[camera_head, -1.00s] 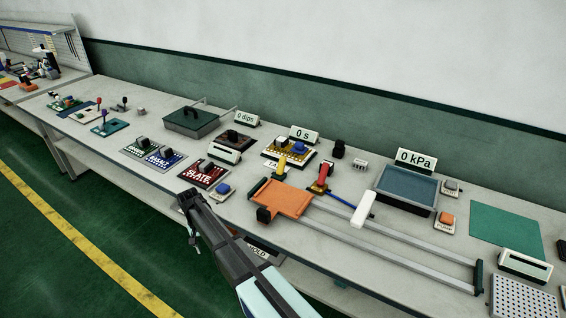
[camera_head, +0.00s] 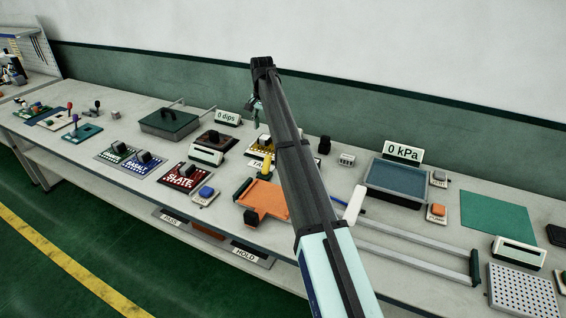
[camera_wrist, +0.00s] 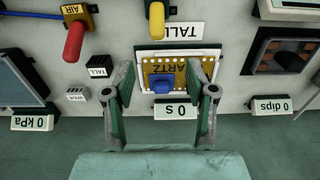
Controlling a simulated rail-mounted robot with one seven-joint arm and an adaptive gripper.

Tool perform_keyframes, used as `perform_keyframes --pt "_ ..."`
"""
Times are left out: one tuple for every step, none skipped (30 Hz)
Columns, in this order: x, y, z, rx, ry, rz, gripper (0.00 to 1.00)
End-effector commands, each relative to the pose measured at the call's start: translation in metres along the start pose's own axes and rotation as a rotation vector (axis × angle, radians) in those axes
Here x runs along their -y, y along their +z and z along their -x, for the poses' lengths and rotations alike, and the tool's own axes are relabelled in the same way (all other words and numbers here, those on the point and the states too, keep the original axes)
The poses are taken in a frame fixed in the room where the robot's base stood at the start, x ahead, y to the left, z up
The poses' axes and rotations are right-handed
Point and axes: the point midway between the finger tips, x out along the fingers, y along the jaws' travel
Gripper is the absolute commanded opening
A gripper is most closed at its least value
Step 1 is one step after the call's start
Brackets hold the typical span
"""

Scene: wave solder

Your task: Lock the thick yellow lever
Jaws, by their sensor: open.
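The thick yellow lever (camera_head: 267,163) stands upright behind the orange plate, just left of my arm in the head view. In the head view my gripper (camera_head: 257,108) is small and partly hidden behind my arm.
A red lever (camera_wrist: 75,40) marked "AIR" stands left of the yellow one in the wrist view. A blue block (camera_wrist: 162,86) is on the board between my fingers. The "0 s" display (camera_wrist: 176,109) is close below. The orange plate (camera_head: 265,198) lies in front of the lever.

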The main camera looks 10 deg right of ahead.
Motion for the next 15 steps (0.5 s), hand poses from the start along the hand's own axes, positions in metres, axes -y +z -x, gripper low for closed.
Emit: perform_keyframes --pt "-0.003 -0.003 0.000 0.000 0.001 -0.005 0.56" --pt "-0.004 -0.003 0.000 0.000 0.002 -0.007 0.56" --pt "-0.005 -0.004 -0.002 0.000 0.002 -0.008 0.56" --pt "-0.005 -0.004 -0.004 0.000 0.002 -0.008 0.56" --pt "-0.005 -0.004 -0.006 0.001 0.003 -0.008 0.56" --pt "-0.005 -0.003 -0.010 0.001 0.003 -0.008 0.56" --pt "-0.005 -0.003 -0.014 0.001 0.003 -0.007 0.56" --pt "-0.005 -0.003 -0.018 0.001 0.003 -0.007 0.56" --pt "-0.005 -0.003 -0.024 0.001 0.003 -0.007 0.56" --pt "-0.006 -0.003 -0.029 0.001 0.003 -0.007 0.56" --pt "-0.005 -0.003 -0.035 0.002 0.004 -0.007 0.56" --pt "-0.005 -0.003 -0.042 0.002 0.004 -0.007 0.56" --pt "-0.005 -0.003 -0.048 0.001 0.003 -0.007 0.56" --pt "-0.005 -0.002 -0.054 0.002 0.003 -0.007 0.56" --pt "-0.005 -0.002 -0.062 0.002 0.004 -0.007 0.56"
